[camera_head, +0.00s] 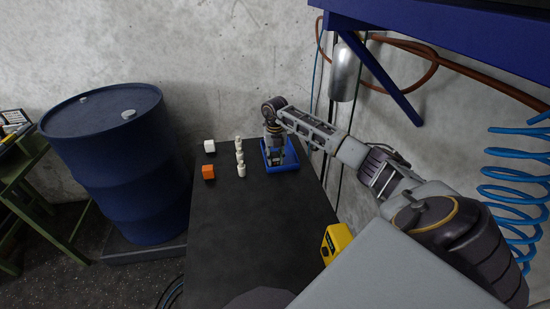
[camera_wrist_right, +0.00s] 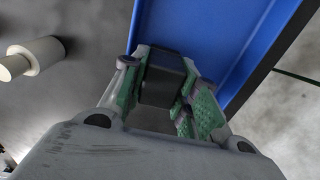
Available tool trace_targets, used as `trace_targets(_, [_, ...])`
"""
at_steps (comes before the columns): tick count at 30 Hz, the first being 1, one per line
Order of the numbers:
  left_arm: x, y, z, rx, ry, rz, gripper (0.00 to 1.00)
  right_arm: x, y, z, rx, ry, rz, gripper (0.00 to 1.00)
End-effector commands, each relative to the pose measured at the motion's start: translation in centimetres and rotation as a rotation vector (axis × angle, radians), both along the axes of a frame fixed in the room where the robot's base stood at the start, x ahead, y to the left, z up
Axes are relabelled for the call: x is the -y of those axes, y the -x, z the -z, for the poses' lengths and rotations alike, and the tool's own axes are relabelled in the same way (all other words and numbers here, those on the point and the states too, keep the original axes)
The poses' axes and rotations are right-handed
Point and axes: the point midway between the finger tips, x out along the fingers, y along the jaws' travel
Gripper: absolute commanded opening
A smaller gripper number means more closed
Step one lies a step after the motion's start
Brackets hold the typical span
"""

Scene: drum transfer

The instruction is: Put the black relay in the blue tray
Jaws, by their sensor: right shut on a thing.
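The black relay (camera_wrist_right: 166,76) is a dark block in the right wrist view. My right gripper (camera_wrist_right: 168,95) is shut on it, with green finger pads on both sides. The blue tray (camera_wrist_right: 212,28) lies behind and below the relay in that view. In the head view the blue tray (camera_head: 292,162) is at the back right of the dark table. My right gripper (camera_head: 274,155) points down over the tray there and hides part of it. The relay is hard to make out in the head view. I cannot tell whether it touches the tray floor. My left gripper is not in view.
Several cream-coloured stepped parts (camera_head: 241,170) stand left of the tray. A white block (camera_head: 210,146) and an orange block (camera_head: 208,172) are farther left. A yellow device (camera_head: 336,242) sits at the table's right edge. A blue drum (camera_head: 120,165) stands left. The table's front is clear.

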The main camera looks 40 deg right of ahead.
Motion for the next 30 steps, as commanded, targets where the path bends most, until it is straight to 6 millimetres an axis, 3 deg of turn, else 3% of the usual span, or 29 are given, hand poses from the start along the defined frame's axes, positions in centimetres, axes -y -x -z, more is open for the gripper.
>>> trace_targets(10, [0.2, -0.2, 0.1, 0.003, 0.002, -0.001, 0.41, 0.0, 0.0, 0.2, 0.001, 0.0, 0.0, 0.01])
trace_targets(11, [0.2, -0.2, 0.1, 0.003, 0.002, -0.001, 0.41, 0.0, 0.0, 0.3, 0.001, 0.0, 0.0, 0.31])
trace_targets(13, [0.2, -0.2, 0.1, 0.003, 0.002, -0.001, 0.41, 0.0, 0.0, 0.2, 0.001, 0.0, 0.0, 0.39])
trace_targets(24, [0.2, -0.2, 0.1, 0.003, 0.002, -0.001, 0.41, 0.0, 0.0, 0.1, 0.001, 0.0, 0.0, 0.39])
trace_targets(30, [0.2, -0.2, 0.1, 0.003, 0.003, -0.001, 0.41, 0.0, -0.1, -0.9, 0.003, 0.001, -0.001, 0.39])
